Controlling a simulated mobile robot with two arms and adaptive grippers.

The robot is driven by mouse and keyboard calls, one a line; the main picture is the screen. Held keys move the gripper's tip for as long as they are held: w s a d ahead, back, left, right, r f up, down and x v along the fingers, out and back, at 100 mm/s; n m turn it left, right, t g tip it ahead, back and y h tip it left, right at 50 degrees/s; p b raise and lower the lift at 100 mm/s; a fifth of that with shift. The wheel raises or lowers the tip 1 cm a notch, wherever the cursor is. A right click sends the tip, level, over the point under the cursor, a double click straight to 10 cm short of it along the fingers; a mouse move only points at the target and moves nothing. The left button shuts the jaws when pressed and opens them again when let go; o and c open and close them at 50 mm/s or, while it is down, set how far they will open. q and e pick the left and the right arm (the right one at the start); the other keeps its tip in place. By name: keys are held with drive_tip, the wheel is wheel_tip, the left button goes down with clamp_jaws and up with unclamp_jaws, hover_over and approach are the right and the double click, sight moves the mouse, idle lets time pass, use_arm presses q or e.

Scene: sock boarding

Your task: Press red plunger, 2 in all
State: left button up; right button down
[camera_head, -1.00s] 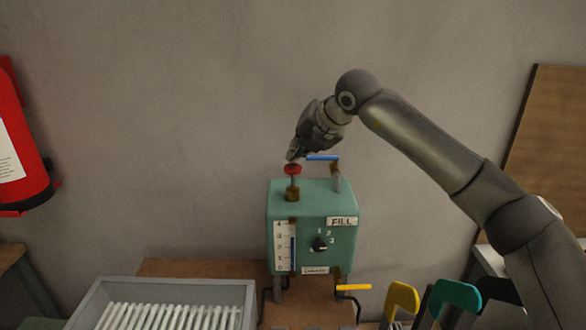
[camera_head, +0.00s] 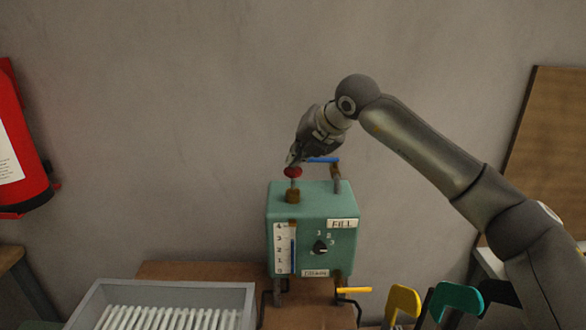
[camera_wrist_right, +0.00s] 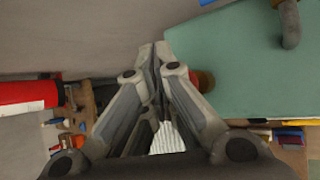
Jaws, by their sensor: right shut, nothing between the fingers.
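The red plunger (camera_head: 293,172) is a red knob on a thin stem, rising from a brass collar on top of the green box (camera_head: 340,262). My right gripper (camera_head: 292,162) is shut and empty, pointing down at the plunger's top. Its fingertips look to be at or touching the knob; I cannot tell contact for sure. In the right wrist view the shut fingers (camera_wrist_right: 153,50) cover most of the knob, and only a red edge (camera_wrist_right: 206,80) shows to their right. My left gripper is not in view.
A blue-handled lever (camera_head: 322,160) stands on the box just right of the plunger. The box front has a gauge, a dial (camera_head: 320,247) and a FILL label. A grey tray (camera_head: 246,300) with white rods and a yellow lever (camera_head: 354,290) are below.

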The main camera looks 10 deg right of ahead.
sight(290, 169)
drive_tip(key=shift+f+b, duration=1.2)
drive_tip(key=shift+f, duration=0.2)
idle(0.8)
drive_tip(key=shift+r, duration=0.15)
drive_tip(key=shift+r+p, duration=1.1)
drive_tip(key=shift+r, duration=0.9)
drive_tip(key=shift+r+p, duration=1.5)
drive_tip(key=shift+r, duration=1.05)
drive_tip(key=r+n+p, duration=0.1)
drive_tip(key=n+p, duration=0.2)
drive_tip(key=n, duration=0.3)
drive_tip(key=a+r+n+p, duration=0.1)
drive_tip(key=n+p, duration=0.1)
drive_tip(key=n, duration=0.4)
drive_tip(key=s+a+r+n+p, duration=0.1)
drive_tip(key=n+p, duration=0.2)
drive_tip(key=n, duration=0.4)
drive_tip(key=shift+r+y+p, duration=0.3)
drive_tip(key=shift+r+y, duration=0.05)
drive_tip(key=shift+y, duration=0.05)
